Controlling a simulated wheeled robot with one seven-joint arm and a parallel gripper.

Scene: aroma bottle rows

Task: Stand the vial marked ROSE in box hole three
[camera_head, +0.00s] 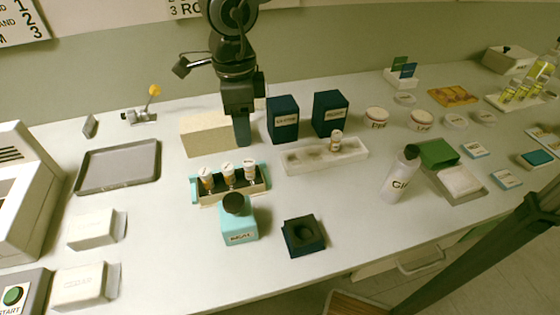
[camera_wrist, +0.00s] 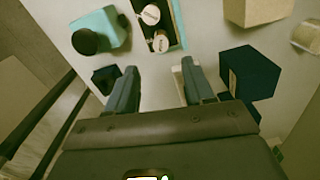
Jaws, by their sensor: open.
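Three white-capped vials with orange-brown labels stand in a teal and cream rack (camera_head: 262,186): left (camera_head: 206,180), middle (camera_head: 228,175) and right (camera_head: 250,170). Another such vial (camera_head: 336,141) stands toward the right end of a long pale box (camera_head: 350,154), whose darker hollows lie to its left. I cannot read which vial is marked ROSE. My gripper (camera_head: 241,131) is above the table behind the rack, left of the pale box. In the wrist view my gripper (camera_wrist: 160,88) is open, with nothing between its fingers; two vial caps (camera_wrist: 151,15) show beyond it.
Two dark blue boxes (camera_head: 283,119) (camera_head: 330,113) stand behind the pale box, and a beige block (camera_head: 207,134) stands left of my gripper. A teal bottle (camera_head: 239,220) and a dark square holder (camera_head: 303,236) stand in front. A white bottle (camera_head: 402,175) is right.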

